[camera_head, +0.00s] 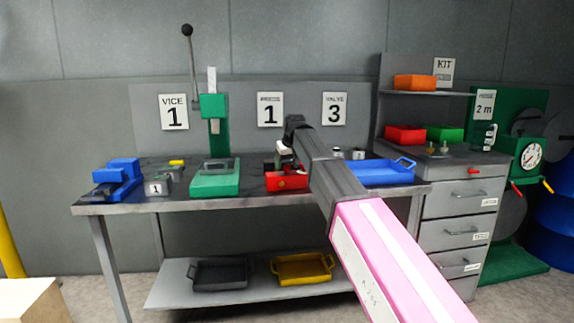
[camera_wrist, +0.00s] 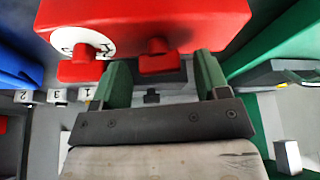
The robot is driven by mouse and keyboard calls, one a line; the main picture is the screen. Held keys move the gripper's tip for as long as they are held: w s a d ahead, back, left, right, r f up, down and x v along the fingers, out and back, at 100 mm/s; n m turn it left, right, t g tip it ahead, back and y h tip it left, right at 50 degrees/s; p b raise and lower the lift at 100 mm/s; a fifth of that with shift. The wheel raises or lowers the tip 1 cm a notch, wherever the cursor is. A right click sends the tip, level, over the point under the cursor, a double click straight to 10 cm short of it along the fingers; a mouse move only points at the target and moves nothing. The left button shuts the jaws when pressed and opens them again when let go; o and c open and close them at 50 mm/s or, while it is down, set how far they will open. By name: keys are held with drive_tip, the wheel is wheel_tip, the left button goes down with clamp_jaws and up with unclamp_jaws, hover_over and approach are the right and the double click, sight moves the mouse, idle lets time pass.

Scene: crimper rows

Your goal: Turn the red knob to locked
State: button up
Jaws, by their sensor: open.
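A red box (camera_head: 290,182) sits on the workbench, under the end of my arm. In the wrist view its red body (camera_wrist: 200,20) fills the top and carries two red knobs. One knob (camera_wrist: 78,68) sits on a round white dial with dark markings, left of my fingers. The other red knob (camera_wrist: 158,57) shows between my two green fingers, with a visible gap on each side. My gripper (camera_wrist: 160,72) is open and holds nothing. In the head view my gripper (camera_head: 284,158) is small and partly hidden. I cannot read the dial's markings.
A green press (camera_head: 214,180) stands left of the red box, and a blue tray (camera_head: 385,173) lies to the right. A blue vise (camera_head: 120,178) is at the bench's left end. Grey drawers (camera_head: 458,210) stand right of the bench.

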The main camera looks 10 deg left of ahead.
drive_tip(key=c, duration=0.9)
drive_tip(key=shift+m+h, duration=0.4)
drive_tip(key=shift+m, duration=0.7)
drive_tip(key=o, duration=0.9)
